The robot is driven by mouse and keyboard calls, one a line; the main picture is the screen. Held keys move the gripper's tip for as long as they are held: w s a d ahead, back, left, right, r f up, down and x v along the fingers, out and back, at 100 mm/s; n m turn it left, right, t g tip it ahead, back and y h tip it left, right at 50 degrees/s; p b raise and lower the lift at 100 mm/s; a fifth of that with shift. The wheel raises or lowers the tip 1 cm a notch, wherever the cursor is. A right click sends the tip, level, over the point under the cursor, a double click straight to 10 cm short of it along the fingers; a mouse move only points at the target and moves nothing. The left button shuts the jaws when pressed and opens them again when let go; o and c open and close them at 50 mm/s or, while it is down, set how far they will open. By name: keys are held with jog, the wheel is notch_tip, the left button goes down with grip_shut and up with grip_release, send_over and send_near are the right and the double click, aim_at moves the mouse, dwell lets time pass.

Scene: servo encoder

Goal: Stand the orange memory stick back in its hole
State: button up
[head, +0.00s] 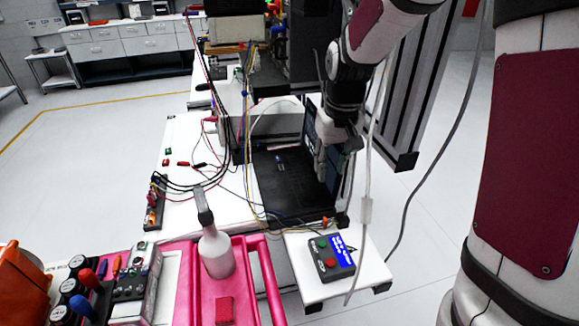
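My gripper (324,168) hangs pointing down above the right part of a black platform (285,195), beside an upright dark panel. Its fingers are small and partly merged with the arm, so I cannot tell whether they are open or what is between them. A small orange piece (327,222) is at the front right edge of the black platform, below my gripper and apart from it. It may be the memory stick, but it is too small to be sure. I cannot make out the hole.
A control box (331,257) with a lit blue screen sits on a white stand in front. A pink cart (268,285) carries a white spray bottle (216,252). Cables cross the white table (185,135). A loose cable hangs right of my gripper.

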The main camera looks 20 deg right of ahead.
jog(key=g, duration=0.1)
send_over(325, 218)
notch_tip(325, 218, down, 8)
jog(key=f, duration=0.8)
jog(key=shift+s+a+f, duration=0.2)
jog(key=shift+s+f, duration=0.05)
jog(key=shift+w+d+f+p, duration=0.1)
jog(key=shift+f+p, duration=0.3)
jog(key=shift+f, duration=1.05)
jog(key=shift+w+d+f+p, duration=0.1)
jog(key=shift+f+p, duration=0.25)
jog(key=shift+f, duration=1.05)
grip_shut()
